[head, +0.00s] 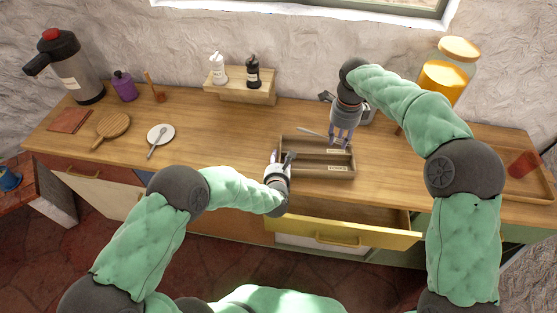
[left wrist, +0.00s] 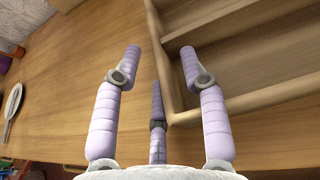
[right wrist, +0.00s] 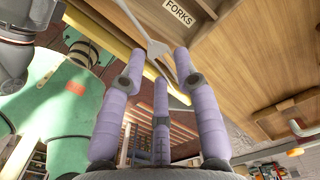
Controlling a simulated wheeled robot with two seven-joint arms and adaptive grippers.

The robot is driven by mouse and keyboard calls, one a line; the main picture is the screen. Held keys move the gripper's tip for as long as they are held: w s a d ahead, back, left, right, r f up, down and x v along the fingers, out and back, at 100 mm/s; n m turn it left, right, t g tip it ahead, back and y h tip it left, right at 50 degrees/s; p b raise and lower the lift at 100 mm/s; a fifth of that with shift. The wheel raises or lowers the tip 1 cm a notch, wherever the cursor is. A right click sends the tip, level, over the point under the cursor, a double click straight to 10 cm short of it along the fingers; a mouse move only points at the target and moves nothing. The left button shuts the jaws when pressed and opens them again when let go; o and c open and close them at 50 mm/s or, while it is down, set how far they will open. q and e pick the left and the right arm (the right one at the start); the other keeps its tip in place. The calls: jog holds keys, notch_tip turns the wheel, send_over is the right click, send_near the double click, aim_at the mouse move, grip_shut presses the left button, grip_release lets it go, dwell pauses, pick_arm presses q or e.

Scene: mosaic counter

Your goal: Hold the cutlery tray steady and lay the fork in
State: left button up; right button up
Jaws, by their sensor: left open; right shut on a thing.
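The wooden cutlery tray (head: 352,161) lies on the counter near its front edge, with long compartments and small labels; one reads FORKS in the right wrist view (right wrist: 178,12). My left gripper (head: 281,156) is open at the tray's left end. In the left wrist view its fingers (left wrist: 160,58) stand on either side of the tray wall (left wrist: 163,70), with a visible gap. My right gripper (head: 343,140) is above the tray's back right part, shut on the metal fork (right wrist: 150,42). The fork (head: 310,132) sticks out to the left, above the tray.
A yellow drawer (head: 345,232) stands open below the tray. A white plate (head: 166,131) with a utensil and a round board (head: 112,126) lie to the left. A wooden shelf (head: 240,97) with two bottles stands behind. A tray with a red cup (head: 523,163) is at right.

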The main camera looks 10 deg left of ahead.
aim_at(334, 157)
pick_arm(q)
jog(key=shift+w+f, duration=0.15)
jog(key=shift+w, duration=0.15)
jog(key=shift+c, duration=0.2)
grip_shut()
pick_arm(e)
jog(key=shift+f, duration=0.1)
jog(key=shift+w+d+f+n, duration=0.1)
jog(key=shift+w+f+n, duration=0.1)
jog(key=shift+f+n, duration=0.8)
jog(key=shift+w+f+n, duration=0.2)
jog(key=shift+f+n, duration=0.2)
jog(key=shift+f, duration=4)
